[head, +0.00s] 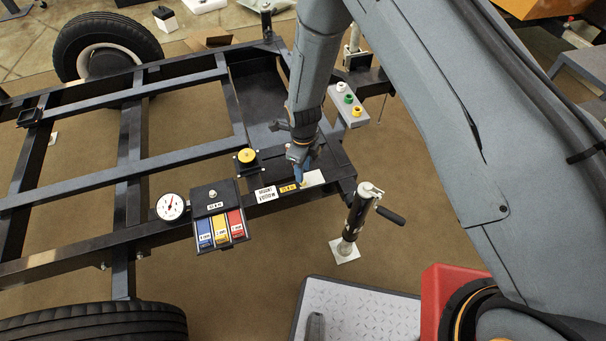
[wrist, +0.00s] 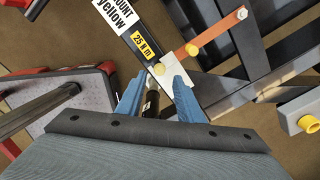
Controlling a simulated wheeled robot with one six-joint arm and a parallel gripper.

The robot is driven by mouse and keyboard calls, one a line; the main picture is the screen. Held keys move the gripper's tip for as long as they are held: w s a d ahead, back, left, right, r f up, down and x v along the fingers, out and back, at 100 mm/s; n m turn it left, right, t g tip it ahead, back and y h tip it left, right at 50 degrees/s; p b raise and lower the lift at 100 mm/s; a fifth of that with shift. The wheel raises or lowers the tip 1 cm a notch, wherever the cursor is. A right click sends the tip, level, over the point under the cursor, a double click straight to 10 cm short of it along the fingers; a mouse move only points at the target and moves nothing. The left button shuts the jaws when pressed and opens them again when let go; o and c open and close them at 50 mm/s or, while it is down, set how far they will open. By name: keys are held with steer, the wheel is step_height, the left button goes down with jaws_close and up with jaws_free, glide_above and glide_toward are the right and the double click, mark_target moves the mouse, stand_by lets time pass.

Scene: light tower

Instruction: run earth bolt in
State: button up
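My gripper (wrist: 159,76) is open, its two blue fingers apart. In the wrist view a yellow bolt head (wrist: 159,69) stands at the white plate (wrist: 182,88), in the gap between the fingertips; I cannot tell whether they touch it. A copper-coloured strap (wrist: 215,33) runs from near the plate to a grey bolt (wrist: 241,13) on the dark frame. A second yellow piece (wrist: 192,50) sits on the strap. A yellow "25 N m" label is beside the plate. In the head view my gripper (head: 299,176) is low over the frame and hides the bolt.
The jack (head: 358,218) with its side handle stands right of the gripper. A bracket (head: 341,100) carries white, green and yellow knobs. A box (head: 218,203) with blue, yellow and red parts and a dial gauge (head: 171,206) are at left. Frame rails and wheels lie around.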

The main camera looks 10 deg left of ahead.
steer(key=shift+r, duration=2)
steer(key=d+r+n, duration=0.9)
steer(key=d+r, duration=0.8)
steer(key=r, duration=0.3)
steer(key=s+d+r+n+p, duration=0.2)
steer(key=s+d+r+n, duration=0.9)
steer(key=s+d, duration=0.4)
steer(key=shift+s+r, duration=0.4)
steer(key=shift+r, duration=0.45)
